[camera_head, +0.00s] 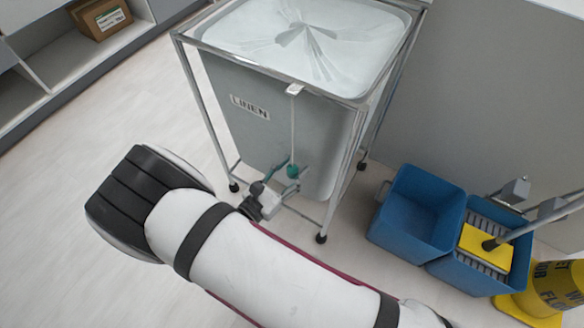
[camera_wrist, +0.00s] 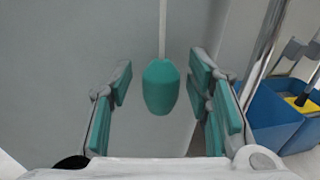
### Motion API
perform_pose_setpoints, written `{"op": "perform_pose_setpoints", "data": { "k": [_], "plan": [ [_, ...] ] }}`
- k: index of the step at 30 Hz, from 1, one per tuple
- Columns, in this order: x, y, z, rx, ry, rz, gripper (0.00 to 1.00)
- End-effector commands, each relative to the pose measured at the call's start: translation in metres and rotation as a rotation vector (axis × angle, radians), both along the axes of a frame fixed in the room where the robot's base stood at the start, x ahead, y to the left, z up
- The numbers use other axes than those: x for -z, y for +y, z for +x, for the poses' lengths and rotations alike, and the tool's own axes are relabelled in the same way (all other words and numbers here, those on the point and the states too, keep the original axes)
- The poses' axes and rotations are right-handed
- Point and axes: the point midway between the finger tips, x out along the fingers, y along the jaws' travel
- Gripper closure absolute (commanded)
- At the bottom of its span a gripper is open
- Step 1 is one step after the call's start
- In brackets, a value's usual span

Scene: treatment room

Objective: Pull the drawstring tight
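A grey linen bag (camera_head: 262,108) labelled LINEN hangs in a metal frame cart. Its pale top (camera_head: 345,25) is drawn into creases toward the middle. A thin white drawstring (camera_head: 293,125) hangs from a white tab (camera_head: 294,89) at the front rim. It ends in a teal pull bead (camera_head: 292,171), which also shows in the wrist view (camera_wrist: 161,87). My gripper (camera_wrist: 161,78) is open, its teal-padded fingers on either side of the bead with a gap on both sides. It also shows in the head view (camera_head: 284,182), low in front of the bag.
The cart's metal frame (camera_head: 196,85) has upright legs on casters close to my gripper. Blue mop buckets (camera_head: 415,215) and a yellow wet-floor sign (camera_head: 553,290) stand to the right. Shelves with a cardboard box (camera_head: 101,17) are at upper left. The floor at left is clear.

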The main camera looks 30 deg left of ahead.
Motion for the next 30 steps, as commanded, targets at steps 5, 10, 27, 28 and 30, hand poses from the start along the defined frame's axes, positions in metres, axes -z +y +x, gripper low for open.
{"op": "perform_pose_setpoints", "data": {
  "k": [5, 10, 27, 28, 30],
  "plan": [
    [-0.001, 0.0, 0.001, 0.002, -0.003, -0.001, 0.54],
    [-0.007, 0.0, 0.001, 0.002, -0.005, 0.0, 0.54],
    [-0.093, 0.0, 0.0, 0.001, -0.003, 0.0, 0.54],
    [-0.095, 0.0, 0.0, 0.001, -0.003, 0.0, 0.54],
    [-0.099, 0.0, 0.0, 0.001, -0.003, 0.0, 0.54]
  ]
}}
